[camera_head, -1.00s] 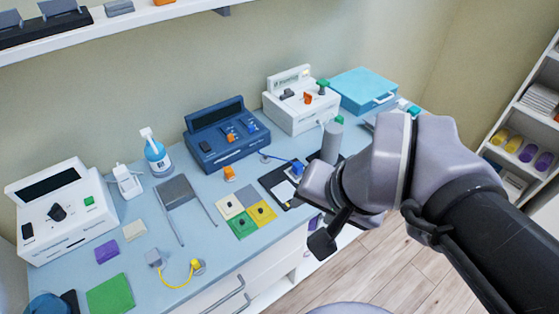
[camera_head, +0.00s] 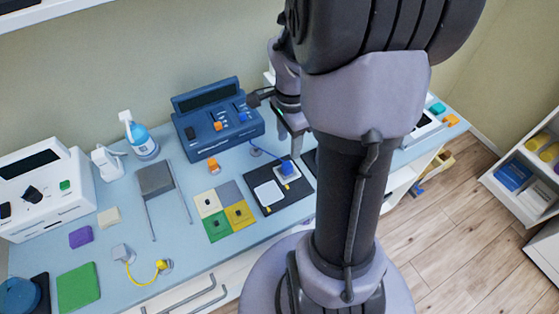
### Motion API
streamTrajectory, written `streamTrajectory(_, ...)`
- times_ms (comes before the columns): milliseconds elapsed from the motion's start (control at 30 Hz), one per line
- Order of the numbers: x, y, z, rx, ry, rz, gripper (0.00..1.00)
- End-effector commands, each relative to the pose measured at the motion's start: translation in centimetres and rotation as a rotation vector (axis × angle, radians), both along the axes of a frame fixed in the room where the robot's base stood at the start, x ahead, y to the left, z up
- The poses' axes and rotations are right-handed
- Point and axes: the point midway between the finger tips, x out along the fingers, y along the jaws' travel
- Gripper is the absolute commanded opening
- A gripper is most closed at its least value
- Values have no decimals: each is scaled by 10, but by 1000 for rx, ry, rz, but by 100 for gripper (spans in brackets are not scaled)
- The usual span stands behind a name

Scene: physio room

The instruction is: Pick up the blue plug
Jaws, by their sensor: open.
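The blue plug (camera_head: 287,168) sits on a white pad on a dark board (camera_head: 268,208) near the table's front edge. A thin blue cord (camera_head: 257,152) runs from it toward the back left. My gripper (camera_head: 295,134) is above and behind the plug, apart from it. It is open and empty, pointing down, though my arm hides part of it. A second blue part (camera_head: 243,117) is on the front of the dark blue device (camera_head: 218,122).
An orange plug (camera_head: 213,166) and a four-coloured board (camera_head: 224,213) lie left of the dark board.

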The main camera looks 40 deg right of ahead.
Motion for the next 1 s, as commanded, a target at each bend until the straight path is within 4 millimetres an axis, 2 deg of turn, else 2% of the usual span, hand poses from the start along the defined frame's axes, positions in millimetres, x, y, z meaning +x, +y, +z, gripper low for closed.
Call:
streamTrajectory(33,-1,1,-22,2,4,1,49)
streamTrajectory(100,0,0,-39,0,2,2,49)
streamTrajectory(200,0,0,-55,0,0,2,49)
streamTrajectory(367,0,0,-68,0,0,3,49)
streamTrajectory(600,2,0,-113,0,0,3,49)
streamTrajectory(800,3,0,-112,0,-1,2,49)
streamTrajectory(867,3,0,-112,0,-1,2,39)
streamTrajectory(1000,3,0,-112,0,-1,3,12)
